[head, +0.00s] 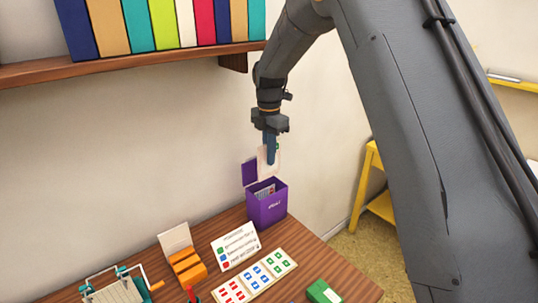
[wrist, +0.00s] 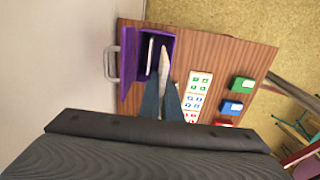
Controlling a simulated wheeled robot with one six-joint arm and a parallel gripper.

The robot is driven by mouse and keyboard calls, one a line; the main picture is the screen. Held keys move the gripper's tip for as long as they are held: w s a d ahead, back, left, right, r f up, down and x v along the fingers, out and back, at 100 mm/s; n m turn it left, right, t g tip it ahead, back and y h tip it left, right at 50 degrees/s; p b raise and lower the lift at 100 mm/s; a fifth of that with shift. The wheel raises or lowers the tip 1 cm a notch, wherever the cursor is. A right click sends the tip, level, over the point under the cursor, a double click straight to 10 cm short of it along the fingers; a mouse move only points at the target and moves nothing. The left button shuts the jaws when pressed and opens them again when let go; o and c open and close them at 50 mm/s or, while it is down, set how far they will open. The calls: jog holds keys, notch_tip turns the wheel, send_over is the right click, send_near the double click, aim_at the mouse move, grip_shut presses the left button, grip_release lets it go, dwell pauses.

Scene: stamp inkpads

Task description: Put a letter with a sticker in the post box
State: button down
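A purple post box (head: 267,208) stands at the back edge of the wooden table with its lid (head: 249,172) swung open. Some paper (head: 264,191) shows in its opening. My gripper (head: 270,158) points down above the box, shut on a pale letter (head: 262,164). A small green patch, seemingly a sticker, shows at the letter's upper right. The letter hangs upright over the opening; I cannot tell whether its lower edge is inside. In the wrist view, the fingers (wrist: 165,84) converge on the letter (wrist: 165,61), beside a white edge (wrist: 151,54) in the box.
A sticker sheet (head: 256,275) with red, blue and green stickers lies in front of the box, near a colour legend card (head: 235,246). An orange holder (head: 187,266) stands left, and a green inkpad (head: 322,292) right. A shelf of books (head: 150,67) hangs above left.

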aim_at(269, 176)
jog(key=shift+w+f+b, duration=0.2)
jog(key=shift+f+b, duration=2.25)
jog(key=shift+f, duration=2)
jog(key=c, duration=1.9)
grip_release()
jog(key=shift+r+p, duration=1.65)
jog(key=shift+r, duration=1.4)
